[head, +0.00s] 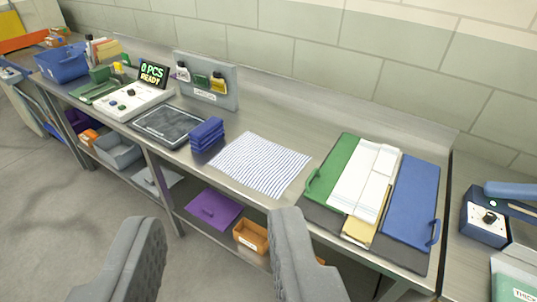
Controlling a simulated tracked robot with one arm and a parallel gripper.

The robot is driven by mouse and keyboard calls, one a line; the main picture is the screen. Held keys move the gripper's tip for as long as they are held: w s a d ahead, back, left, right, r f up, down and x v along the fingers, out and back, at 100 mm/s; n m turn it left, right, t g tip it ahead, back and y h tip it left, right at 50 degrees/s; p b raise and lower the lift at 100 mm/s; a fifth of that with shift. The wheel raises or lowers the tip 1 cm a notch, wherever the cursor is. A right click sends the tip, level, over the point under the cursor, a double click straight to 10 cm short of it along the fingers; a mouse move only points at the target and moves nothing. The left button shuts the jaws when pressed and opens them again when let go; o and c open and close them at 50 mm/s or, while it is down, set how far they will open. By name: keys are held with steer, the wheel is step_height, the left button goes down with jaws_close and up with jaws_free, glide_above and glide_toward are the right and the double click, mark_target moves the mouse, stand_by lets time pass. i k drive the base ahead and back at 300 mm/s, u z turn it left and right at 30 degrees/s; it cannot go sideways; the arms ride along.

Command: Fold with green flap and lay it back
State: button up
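The green flap (338,162) lies flat at the left side of a folding board on the steel bench, with a green handle at its near-left edge. White panels (358,185) lie beside it in the middle, with a yellow flap (359,226) showing under their near end. The blue flap (410,195) lies flat on the right with its own handle. A dark base (325,219) shows under the flaps. My gripper (215,222) is open and empty, its two grey fingers wide apart in the foreground, short of the bench and left of the board.
A blue-striped white cloth (260,163) lies flat left of the board. Blue folded items (207,134), a dark platform (171,126) and a device reading "0 PCS READY" (153,73) stand further left. A lower shelf holds a purple panel (214,208) and an orange bin (251,236).

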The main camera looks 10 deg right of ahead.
mark_target(320, 190)
steer(key=z, duration=0.05)
steer(key=i, duration=1.4)
steer(key=z, duration=0.65)
